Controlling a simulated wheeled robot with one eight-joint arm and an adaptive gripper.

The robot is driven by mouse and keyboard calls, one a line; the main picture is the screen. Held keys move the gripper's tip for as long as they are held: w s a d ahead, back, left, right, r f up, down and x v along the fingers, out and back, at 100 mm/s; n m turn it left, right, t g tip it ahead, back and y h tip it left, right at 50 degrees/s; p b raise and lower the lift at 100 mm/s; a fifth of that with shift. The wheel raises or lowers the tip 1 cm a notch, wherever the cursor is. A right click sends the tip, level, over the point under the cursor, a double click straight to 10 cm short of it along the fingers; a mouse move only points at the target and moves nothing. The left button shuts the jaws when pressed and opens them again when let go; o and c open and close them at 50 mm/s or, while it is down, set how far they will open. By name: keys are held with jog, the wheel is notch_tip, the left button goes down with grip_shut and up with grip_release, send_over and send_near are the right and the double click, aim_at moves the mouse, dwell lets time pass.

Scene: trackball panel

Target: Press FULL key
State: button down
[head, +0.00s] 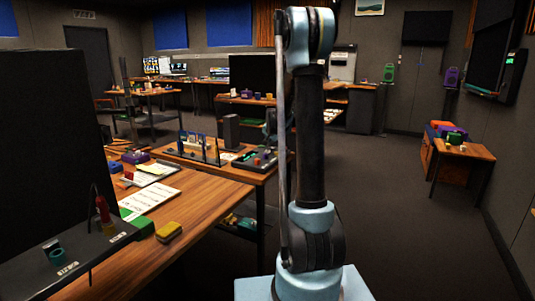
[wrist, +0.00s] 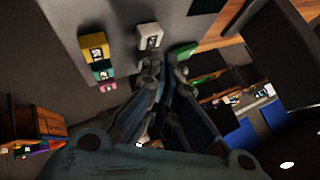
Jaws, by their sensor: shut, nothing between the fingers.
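On that surface, a pale grey-white block with a dark label (wrist: 149,36) shows just above the fingertips. A yellow block (wrist: 96,47) is to the left, with smaller teal and pink blocks below it. A green block (wrist: 198,66) is right of the fingertips, partly behind them. The labels are too small to read, so I cannot tell which is the FULL key. I cannot tell whether the fingertips touch anything. The gripper is outside the head view.
In the head view, a wooden table (head: 205,205) at left carries a dark control panel (head: 95,248), a yellow block (head: 169,231) and papers. A tall dark screen (head: 45,150) stands there. Open floor (head: 400,230) lies at right, with a small wooden table (head: 464,151) beyond.

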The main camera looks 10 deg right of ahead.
jog(key=shift+f, duration=0.8)
dwell(0.8)
jog(key=shift+r, duration=0.9)
jog(key=shift+r, duration=2.55)
